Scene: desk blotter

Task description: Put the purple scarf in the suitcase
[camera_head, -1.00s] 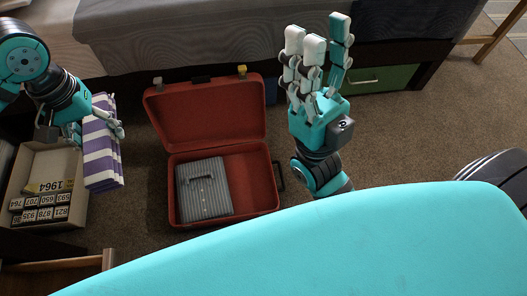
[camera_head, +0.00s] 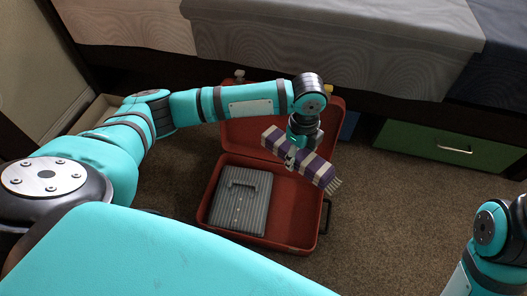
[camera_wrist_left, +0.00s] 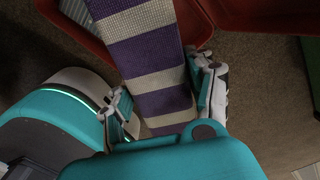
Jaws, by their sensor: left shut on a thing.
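The folded scarf (camera_head: 299,157) has purple and white stripes and a pale fringe at its right end. My left gripper (camera_head: 294,157) is shut on it and holds it above the right part of the open red suitcase (camera_head: 285,203). The scarf's right end reaches past the suitcase's right side. In the left wrist view the scarf (camera_wrist_left: 150,55) lies between the two fingers of the left gripper (camera_wrist_left: 165,98). My right arm shows at the lower right, but its gripper is out of view.
A grey ridged folder-like item (camera_head: 240,200) lies in the left half of the suitcase base; the right half is bare. The raised lid stands behind. A bed with a green drawer (camera_head: 450,145) is at the back. A box (camera_head: 97,113) is partly hidden by my left arm.

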